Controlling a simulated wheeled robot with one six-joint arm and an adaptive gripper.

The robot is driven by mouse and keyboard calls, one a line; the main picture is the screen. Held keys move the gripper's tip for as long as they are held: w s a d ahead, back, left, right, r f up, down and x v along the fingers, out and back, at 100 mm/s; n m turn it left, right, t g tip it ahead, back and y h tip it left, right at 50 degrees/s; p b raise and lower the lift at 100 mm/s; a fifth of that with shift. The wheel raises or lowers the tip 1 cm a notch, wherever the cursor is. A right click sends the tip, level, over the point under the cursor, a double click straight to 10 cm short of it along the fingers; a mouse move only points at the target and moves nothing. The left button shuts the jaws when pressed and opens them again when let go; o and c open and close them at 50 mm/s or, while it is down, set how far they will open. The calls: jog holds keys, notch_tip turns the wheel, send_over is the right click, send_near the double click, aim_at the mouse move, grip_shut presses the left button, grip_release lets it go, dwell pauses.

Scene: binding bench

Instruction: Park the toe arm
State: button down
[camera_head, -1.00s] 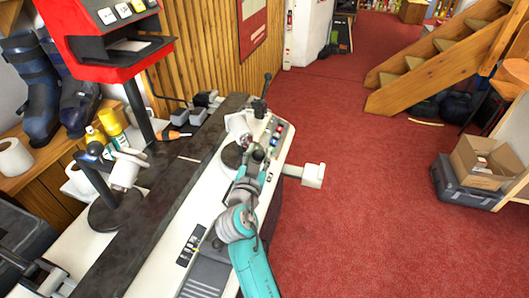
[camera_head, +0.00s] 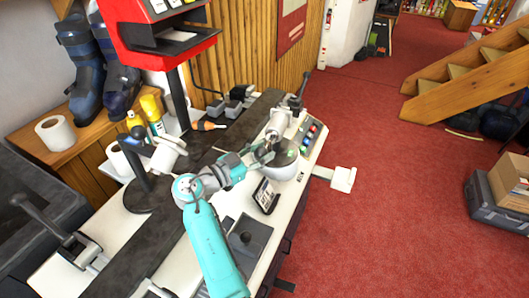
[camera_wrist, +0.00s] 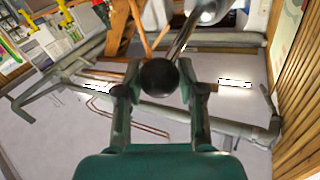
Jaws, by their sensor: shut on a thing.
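My gripper (camera_head: 264,153) is shut on a black ball knob (camera_wrist: 160,77) at the end of a thin metal rod (camera_wrist: 183,38). In the wrist view the rod runs up and right to a silver part at the top edge. I take this rod and knob to be the toe arm. In the head view the gripper is at the left side of a round grey base (camera_head: 283,166), below a grey-white cylinder (camera_head: 279,122) on the bench machine. The gripper hides the knob there, and the rod's joint is hard to make out.
A small tilted display (camera_head: 265,195) and a dark grey pad (camera_head: 246,238) lie close to my arm. A row of coloured buttons (camera_head: 312,133) is right of the cylinder. A clamp post (camera_head: 140,165) stands at left.

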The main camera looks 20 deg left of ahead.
jog(key=shift+f, duration=0.25)
jog(key=c, duration=0.7)
grip_release()
jog(key=shift+w, duration=0.1)
jog(key=shift+a+r, duration=0.1)
jog(key=v, duration=0.7)
jog(key=shift+s, duration=0.2)
